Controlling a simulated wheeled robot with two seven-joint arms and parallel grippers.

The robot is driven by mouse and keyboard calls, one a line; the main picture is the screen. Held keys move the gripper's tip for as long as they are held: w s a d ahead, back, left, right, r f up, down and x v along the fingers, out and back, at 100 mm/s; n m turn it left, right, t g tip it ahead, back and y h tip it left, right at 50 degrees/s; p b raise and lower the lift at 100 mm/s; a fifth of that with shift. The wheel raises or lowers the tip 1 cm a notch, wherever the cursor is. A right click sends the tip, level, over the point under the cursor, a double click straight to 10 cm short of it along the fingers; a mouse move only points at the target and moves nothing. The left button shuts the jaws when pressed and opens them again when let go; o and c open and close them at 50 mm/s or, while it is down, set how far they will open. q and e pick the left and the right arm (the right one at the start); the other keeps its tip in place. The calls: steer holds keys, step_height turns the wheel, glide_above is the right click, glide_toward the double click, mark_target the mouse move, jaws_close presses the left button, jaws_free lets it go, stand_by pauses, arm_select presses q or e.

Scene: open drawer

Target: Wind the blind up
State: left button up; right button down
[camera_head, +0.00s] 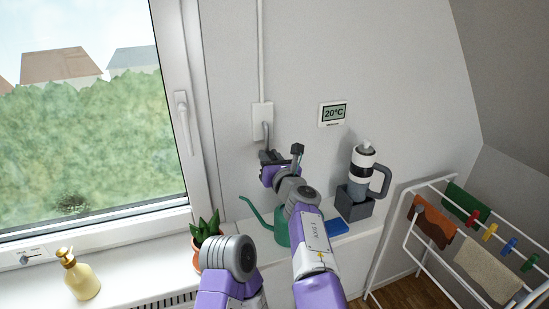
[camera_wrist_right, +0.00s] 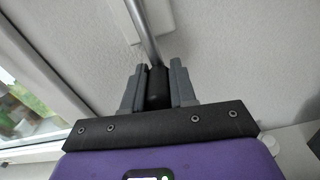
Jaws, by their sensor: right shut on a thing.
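The blind's winder is a white box (camera_head: 262,115) on the wall right of the window, with a white tube running up from it. A grey metal crank (camera_head: 267,133) hangs from the box. My right gripper (camera_head: 270,157) is just below the box, shut on the crank's handle. In the right wrist view, the silver crank rod (camera_wrist_right: 143,35) runs down into a black grip (camera_wrist_right: 157,88), which sits between the two grey fingers. No blind cloth shows in the visible part of the window (camera_head: 90,120). My left gripper is not in view.
A green watering can (camera_head: 280,226), a potted plant (camera_head: 205,227) and a blue item (camera_head: 335,227) are under or beside my arm. A soap dispenser (camera_head: 79,276) stands on the sill. A flask (camera_head: 361,168) and a drying rack (camera_head: 405,208) are to the right.

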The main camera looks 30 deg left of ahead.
steer(key=shift+r, duration=0.1)
steer(key=c, duration=0.9)
jaws_free()
steer(key=shift+w, duration=0.1)
steer(key=shift+s+d+b, duration=0.4)
steer(key=shift+b, duration=0.1)
steer(key=b+v, duration=0.3)
steer(key=v, duration=0.3)
steer(key=shift+s+d, duration=0.2)
